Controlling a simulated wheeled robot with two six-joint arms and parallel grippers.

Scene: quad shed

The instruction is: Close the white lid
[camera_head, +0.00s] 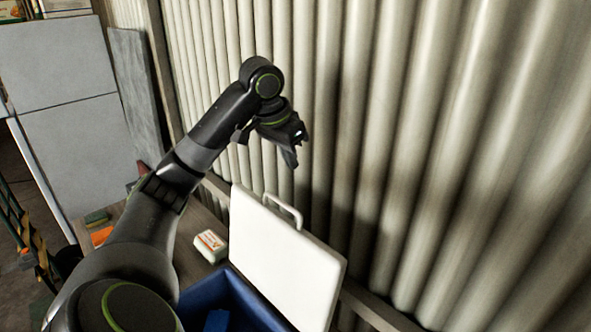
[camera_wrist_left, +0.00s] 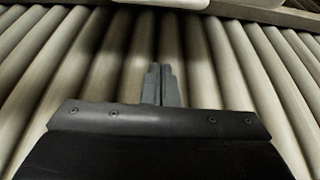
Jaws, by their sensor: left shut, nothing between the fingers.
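The white lid (camera_head: 285,262) stands raised on a blue box (camera_head: 236,299), tilted up in front of the corrugated wall. A pale handle (camera_head: 284,210) sticks up from its top edge. My left gripper (camera_head: 293,160) is above the lid's upper edge, apart from it, with its fingers pointing down. In the left wrist view my left gripper (camera_wrist_left: 158,84) shows its two fingers together with nothing between them. The lid is not in the wrist view. My right gripper is in neither view. The front of the box is cut off by the picture's lower edge.
The corrugated wall (camera_head: 430,130) stands close behind the lid. A small white and orange package (camera_head: 210,246) lies on the wooden bench left of the box. A grey cabinet (camera_head: 62,110) stands at the far left. The space above the box is clear.

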